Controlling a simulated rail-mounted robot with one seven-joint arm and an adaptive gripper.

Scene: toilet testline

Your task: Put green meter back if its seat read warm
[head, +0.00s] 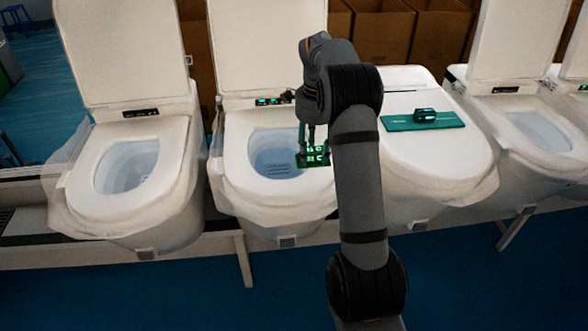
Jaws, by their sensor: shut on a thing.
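My gripper (312,148) is shut on a small green meter (318,160) with lit marks on its face, too small to read surely. It holds the meter over the right front part of the open bowl of the second toilet from the left (238,172). My arm hides part of that toilet's right side. A second dark green device (425,115) with a small lit face lies on a flat green mat (396,124) on the closed lid of the third toilet (440,165).
The leftmost toilet (180,165) and the right-hand toilet (490,108) stand with lids up. A small panel with green lights (268,101) sits behind the second bowl. Cardboard boxes (383,35) stand behind the row. The blue floor (150,295) in front is clear.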

